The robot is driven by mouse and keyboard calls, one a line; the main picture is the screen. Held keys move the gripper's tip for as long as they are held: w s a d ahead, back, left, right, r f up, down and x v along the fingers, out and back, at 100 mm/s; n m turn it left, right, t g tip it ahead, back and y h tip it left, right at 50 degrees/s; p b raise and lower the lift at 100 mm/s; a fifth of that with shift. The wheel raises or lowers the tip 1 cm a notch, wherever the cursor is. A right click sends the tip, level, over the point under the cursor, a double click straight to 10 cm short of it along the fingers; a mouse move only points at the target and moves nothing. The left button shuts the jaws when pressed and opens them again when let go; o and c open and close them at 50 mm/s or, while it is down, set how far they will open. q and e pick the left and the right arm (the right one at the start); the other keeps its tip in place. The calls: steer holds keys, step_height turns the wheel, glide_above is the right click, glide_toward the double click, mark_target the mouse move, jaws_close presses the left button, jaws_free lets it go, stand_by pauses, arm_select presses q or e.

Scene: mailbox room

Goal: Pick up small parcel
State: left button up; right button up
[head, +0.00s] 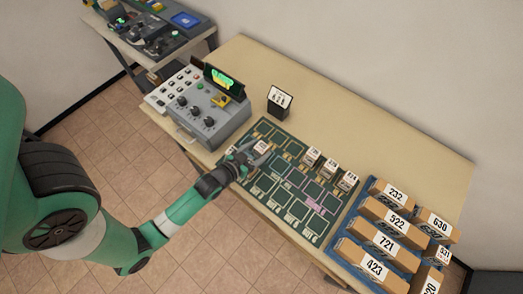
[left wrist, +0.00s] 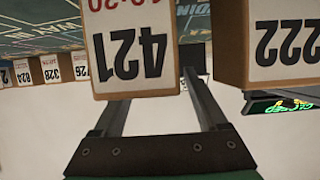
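My left gripper (head: 250,157) reaches over the green sorting mat (head: 262,188) on the table, with its fingers spread apart. Another parcel marked 222 (left wrist: 280,45) is close by on the right of that view. In the head view one small parcel (head: 261,147) sits right at the fingers; its number is too small to read. My right gripper is not in view.
Small parcels (head: 330,167) stand in a row on the mat. Larger numbered boxes (head: 374,243) lie in blue trays at the right. A grey control machine (head: 207,110) with a green display and a small black sign (head: 279,102) stand behind. The table's back strip is clear.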

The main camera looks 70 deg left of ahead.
arm_select(q)
jaws_close()
steer(key=shift+r, duration=0.1)
steer(key=shift+r+p, duration=0.3)
steer(key=shift+r, duration=0.3)
steer(key=s+r+p, duration=0.1)
steer(key=r, duration=0.1)
steer(key=s+d+r+p, duration=0.1)
steer(key=r, duration=0.1)
steer(key=s+d+r+p, duration=0.1)
steer(key=r, duration=0.2)
steer(key=shift+s, duration=0.35)
steer(key=v, duration=1.1)
steer(key=shift+a+r, duration=0.25)
steer(key=shift+a, duration=0.05)
